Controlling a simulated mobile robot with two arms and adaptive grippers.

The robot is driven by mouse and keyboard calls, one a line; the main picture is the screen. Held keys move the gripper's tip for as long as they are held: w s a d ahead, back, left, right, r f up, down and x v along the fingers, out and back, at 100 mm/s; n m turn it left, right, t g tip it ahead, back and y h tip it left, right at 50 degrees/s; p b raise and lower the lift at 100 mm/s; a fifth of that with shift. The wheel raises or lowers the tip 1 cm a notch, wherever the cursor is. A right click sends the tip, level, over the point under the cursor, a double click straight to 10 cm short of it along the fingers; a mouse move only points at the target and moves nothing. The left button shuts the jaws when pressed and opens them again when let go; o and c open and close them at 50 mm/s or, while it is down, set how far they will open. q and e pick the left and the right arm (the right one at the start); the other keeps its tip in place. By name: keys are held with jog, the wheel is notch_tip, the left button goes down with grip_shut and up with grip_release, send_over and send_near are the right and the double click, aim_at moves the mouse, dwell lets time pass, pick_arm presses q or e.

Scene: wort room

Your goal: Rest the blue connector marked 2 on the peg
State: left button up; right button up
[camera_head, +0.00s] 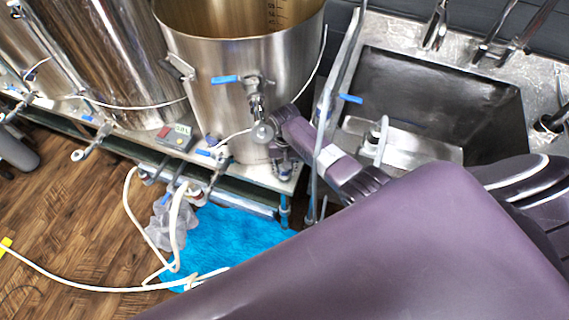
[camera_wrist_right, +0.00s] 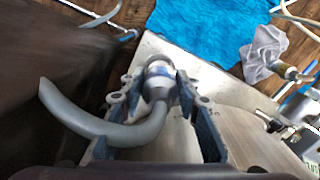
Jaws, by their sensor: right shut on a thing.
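My right gripper (camera_head: 278,152) reaches in from the right, in front of the steel kettle and below its blue-handled valve. A thick grey hose (camera_wrist_right: 120,132) curves away from this connector to the left. The mark on the connector cannot be read. In the head view the held connector is mostly hidden by the gripper. I cannot single out the peg in either view. My left gripper is not in view.
The steel kettle (camera_head: 225,95) stands on a metal stand with small blue-handled valves along its front. A sink (camera_head: 440,95) lies to the right. A blue cloth (camera_head: 225,240), a grey rag (camera_head: 160,222) and white hoses lie on or above the wooden floor (camera_head: 75,215).

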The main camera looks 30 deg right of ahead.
jog(key=shift+f+b, duration=0.55)
jog(key=shift+f, duration=0.25)
jog(key=shift+s+f, duration=0.2)
jog(key=shift+f, duration=0.15)
jog(key=o, duration=1.4)
jog(key=shift+s+f, duration=0.1)
jog(key=shift+c, duration=0.2)
jog(key=shift+b, duration=0.3)
jog(key=shift+w+a+r, duration=0.1)
jog(key=shift+w+r, duration=0.05)
jog(key=shift+r, duration=2)
jog(key=shift+w+a+r, duration=0.1)
jog(key=shift+w+r, duration=0.05)
jog(key=shift+r, duration=2)
